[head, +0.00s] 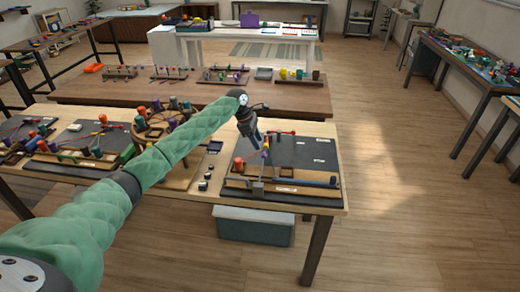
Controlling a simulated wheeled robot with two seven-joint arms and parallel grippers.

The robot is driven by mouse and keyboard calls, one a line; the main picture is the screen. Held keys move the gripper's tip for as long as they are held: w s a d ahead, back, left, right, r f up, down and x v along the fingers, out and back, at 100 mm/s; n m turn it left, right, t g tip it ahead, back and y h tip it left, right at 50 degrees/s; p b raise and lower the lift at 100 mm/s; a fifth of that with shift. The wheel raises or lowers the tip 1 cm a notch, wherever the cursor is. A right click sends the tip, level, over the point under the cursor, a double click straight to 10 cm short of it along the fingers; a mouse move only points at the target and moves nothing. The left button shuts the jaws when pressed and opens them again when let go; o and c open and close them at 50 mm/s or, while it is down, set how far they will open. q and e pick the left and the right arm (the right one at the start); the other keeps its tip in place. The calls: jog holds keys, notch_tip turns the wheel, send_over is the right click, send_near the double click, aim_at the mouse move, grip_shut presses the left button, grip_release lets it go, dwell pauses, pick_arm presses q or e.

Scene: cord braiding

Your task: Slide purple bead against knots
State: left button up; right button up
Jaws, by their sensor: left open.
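My left arm reaches across from the left. Its gripper (258,143) points down over the dark braiding board (315,150) at the right end of the near table, open. Thin coloured cords, with some red and yellow parts (239,164), lie on the board close to the fingertips. A small purple spot (265,153) just under the fingertips may be the purple bead; it is too small to be sure. The knots cannot be made out, and I cannot tell whether the bead touches them. My right gripper is not in view.
Wooden bars (280,187) run along the board's front. Several small dark blocks (204,180) lie left of it. More boards with pegs and cords fill the table's left. A grey bin (253,226) stands below. The floor to the right is clear.

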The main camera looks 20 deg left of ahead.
pick_arm(q)
jog(key=shift+a+r, duration=0.25)
jog(key=shift+r, duration=0.35)
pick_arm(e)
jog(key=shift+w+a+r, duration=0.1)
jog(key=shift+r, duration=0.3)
